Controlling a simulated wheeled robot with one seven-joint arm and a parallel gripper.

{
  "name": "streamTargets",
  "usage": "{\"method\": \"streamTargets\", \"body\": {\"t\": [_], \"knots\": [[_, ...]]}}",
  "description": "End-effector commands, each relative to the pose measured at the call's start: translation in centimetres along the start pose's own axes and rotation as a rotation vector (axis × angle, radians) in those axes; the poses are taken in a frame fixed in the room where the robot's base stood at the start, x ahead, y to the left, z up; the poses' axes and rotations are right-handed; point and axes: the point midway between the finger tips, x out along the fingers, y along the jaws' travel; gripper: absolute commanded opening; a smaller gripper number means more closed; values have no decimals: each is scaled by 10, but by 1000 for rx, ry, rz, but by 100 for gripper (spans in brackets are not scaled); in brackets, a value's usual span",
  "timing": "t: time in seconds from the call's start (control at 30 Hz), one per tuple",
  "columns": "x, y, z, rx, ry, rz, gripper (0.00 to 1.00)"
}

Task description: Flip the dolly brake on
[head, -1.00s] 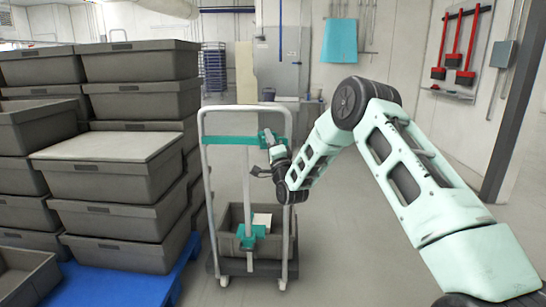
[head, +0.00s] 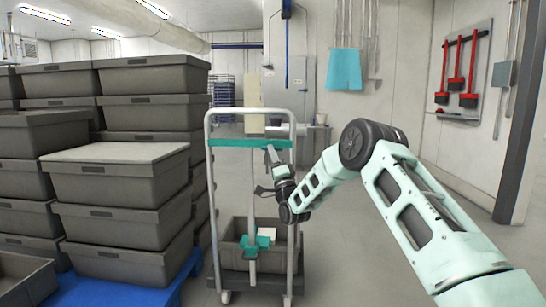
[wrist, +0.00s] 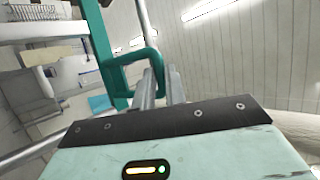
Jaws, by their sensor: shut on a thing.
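The dolly (head: 211,190) is an upright silver tube frame on casters with a teal crossbar (head: 232,142). A thin upright rod with a teal fitting (head: 255,244) shows low inside the frame. My gripper (head: 271,151) is at the right part of the crossbar. In the wrist view my gripper (wrist: 161,87) has its two grey fingers close together on the side of a teal loop handle (wrist: 112,66), next to a teal bar. I cannot tell from the frames whether the brake is on. The exact finger contact is small and partly hidden.
A grey crate (head: 233,231) sits low on the dolly. Tall stacks of grey crates (head: 120,180) stand close on the left on a blue pallet (head: 125,290). Red tools (head: 468,70) hang on the right wall. The floor right of the dolly is clear.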

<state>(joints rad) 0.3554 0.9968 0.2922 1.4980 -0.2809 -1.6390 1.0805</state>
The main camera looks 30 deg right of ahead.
Motion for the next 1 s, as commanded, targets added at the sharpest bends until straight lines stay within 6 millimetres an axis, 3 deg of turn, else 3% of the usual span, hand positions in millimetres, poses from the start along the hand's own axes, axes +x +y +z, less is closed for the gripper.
{"method": "streamTargets", "body": {"t": [0.03,0.53,0.57,0.6,0.63,1.0], "knots": [[-6,12,0,-3,-2,30,0],[-7,14,-3,-7,1,32,0],[-7,14,-3,-8,1,32,18],[-7,14,-3,-8,1,33,29],[-7,14,-3,-8,1,32,34],[-5,10,-1,-5,-1,23,34]]}}
